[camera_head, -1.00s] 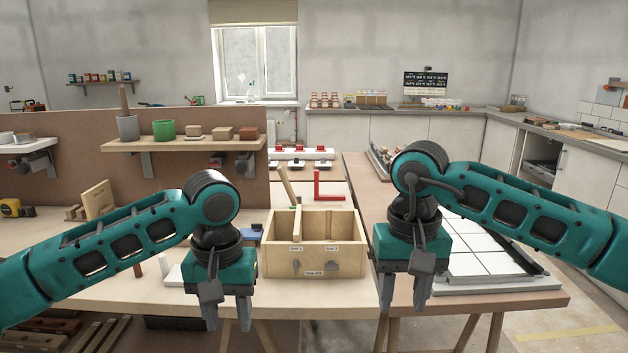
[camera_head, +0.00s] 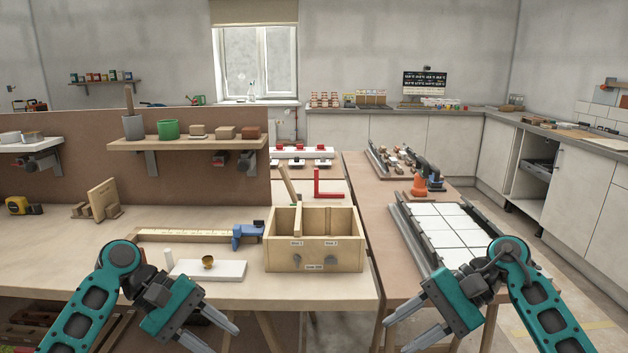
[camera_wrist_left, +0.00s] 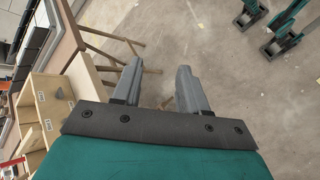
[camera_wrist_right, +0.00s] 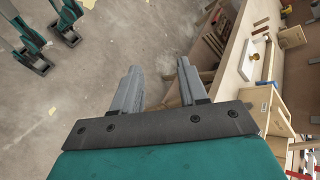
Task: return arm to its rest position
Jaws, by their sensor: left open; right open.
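My left gripper (camera_head: 212,333) is open and empty, low in front of the left table's front edge in the head view. Its two grey fingers stand apart in the left wrist view (camera_wrist_left: 157,88), with floor behind them. My right gripper (camera_head: 412,330) is open and empty, low in front of the right table. Its fingers also stand apart over floor in the right wrist view (camera_wrist_right: 157,88). Both arms are bent, with the forearms low at the bottom of the head view. Neither gripper touches anything that I can see.
A wooden box (camera_head: 315,252) with two compartments stands at the left table's front right. White tiles (camera_head: 450,235) lie in a tray on the right table.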

